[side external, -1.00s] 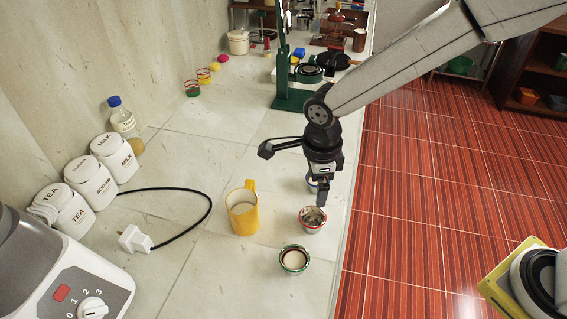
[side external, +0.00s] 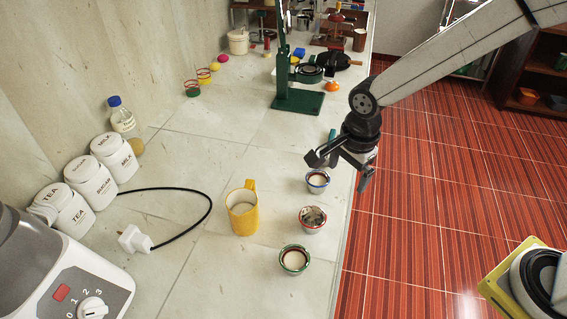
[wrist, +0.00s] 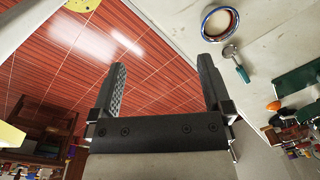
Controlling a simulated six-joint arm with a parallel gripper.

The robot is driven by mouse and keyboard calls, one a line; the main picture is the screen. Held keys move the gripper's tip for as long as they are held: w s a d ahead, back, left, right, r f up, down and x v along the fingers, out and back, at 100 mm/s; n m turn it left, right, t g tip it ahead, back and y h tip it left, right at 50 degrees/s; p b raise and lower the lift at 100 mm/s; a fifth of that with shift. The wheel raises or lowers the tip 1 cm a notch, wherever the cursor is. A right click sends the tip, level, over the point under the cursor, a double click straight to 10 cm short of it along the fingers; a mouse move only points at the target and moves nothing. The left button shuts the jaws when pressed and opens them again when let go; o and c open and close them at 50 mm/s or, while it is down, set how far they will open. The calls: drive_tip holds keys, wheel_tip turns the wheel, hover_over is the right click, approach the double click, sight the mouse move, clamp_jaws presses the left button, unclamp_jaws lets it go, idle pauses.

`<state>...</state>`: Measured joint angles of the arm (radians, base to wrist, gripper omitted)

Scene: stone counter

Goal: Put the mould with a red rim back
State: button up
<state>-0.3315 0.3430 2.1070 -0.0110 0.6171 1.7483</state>
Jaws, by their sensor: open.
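The red-rimmed mould (side external: 313,219) stands upright on the counter, with something mottled grey inside. It is between a blue-rimmed mould (side external: 317,181) and a green-rimmed mould (side external: 295,260). My gripper (side external: 363,183) is open and empty, above the counter's right edge, right of the blue-rimmed mould and apart from all the moulds. In the wrist view, my gripper's two fingers (wrist: 160,78) are spread over the red floor. The blue-rimmed mould also shows there at the top (wrist: 220,24).
A yellow mug (side external: 243,211) stands left of the moulds. A small tool with a teal handle (wrist: 242,73) lies beyond the blue-rimmed mould. A green stand (side external: 298,101) is farther back. A plug and cable (side external: 135,239) lie left. Clear counter lies behind the mug.

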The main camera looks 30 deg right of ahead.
drive_tip(key=s+d+n+t, duration=0.1)
drive_tip(key=s+d+n, duration=0.7)
drive_tip(key=d+n, duration=0.4)
drive_tip(key=n, duration=0.4)
drive_tip(key=shift+s+d+r+t, duration=0.25)
drive_tip(key=shift+s+r+t, duration=0.05)
drive_tip(key=shift+r+t, duration=0.1)
